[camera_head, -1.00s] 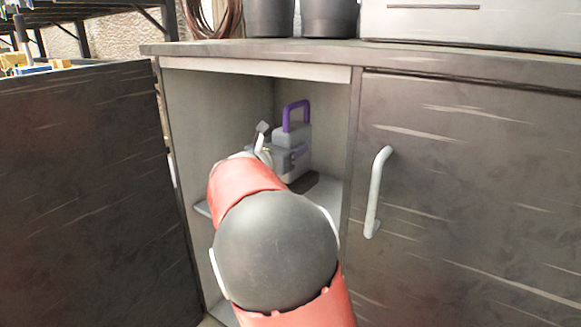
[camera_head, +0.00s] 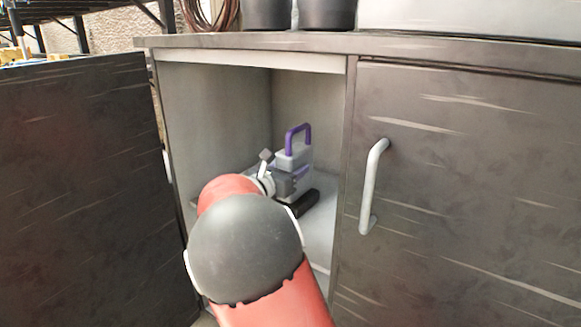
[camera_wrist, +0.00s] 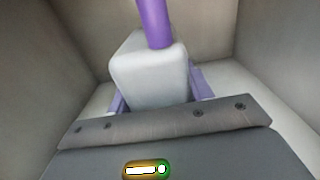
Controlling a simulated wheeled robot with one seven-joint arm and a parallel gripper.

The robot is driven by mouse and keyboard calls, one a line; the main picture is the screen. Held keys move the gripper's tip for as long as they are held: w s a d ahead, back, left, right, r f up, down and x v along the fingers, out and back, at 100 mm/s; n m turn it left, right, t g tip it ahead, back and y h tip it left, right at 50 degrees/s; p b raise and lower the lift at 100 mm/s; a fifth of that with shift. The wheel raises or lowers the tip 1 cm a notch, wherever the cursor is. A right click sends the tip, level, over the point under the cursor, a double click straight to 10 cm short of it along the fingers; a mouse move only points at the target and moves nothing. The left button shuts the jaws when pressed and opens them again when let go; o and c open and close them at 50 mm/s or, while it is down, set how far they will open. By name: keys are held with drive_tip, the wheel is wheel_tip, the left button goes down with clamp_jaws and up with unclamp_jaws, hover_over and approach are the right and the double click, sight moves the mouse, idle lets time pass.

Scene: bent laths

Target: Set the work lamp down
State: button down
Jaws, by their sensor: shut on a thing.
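The work lamp (camera_head: 294,157) has a pale grey body and an upright purple handle. It is inside the open cabinet (camera_head: 228,115), roughly upright. In the wrist view the lamp (camera_wrist: 150,72) fills the middle, its handle running out of the top of the picture. My gripper (camera_head: 297,176) is shut on the lamp's body, below the handle. My arm and gripper hide the lamp's near lower part, and I cannot tell whether its underside touches the cabinet floor (camera_head: 322,222). A dark, rounded piece (camera_head: 298,205) shows beside the lamp's base; whose part it is stays unclear.
The open door (camera_head: 85,190) stands at the left; a closed door with a pale handle (camera_head: 373,185) is at the right. Cabinet walls enclose the lamp. Dark pots (camera_head: 327,14) and a coiled cable (camera_head: 210,13) are on the worktop (camera_head: 400,45).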

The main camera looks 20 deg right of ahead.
drive_tip(key=c, duration=0.6)
unclamp_jaws()
drive_tip(key=shift+f, duration=0.1)
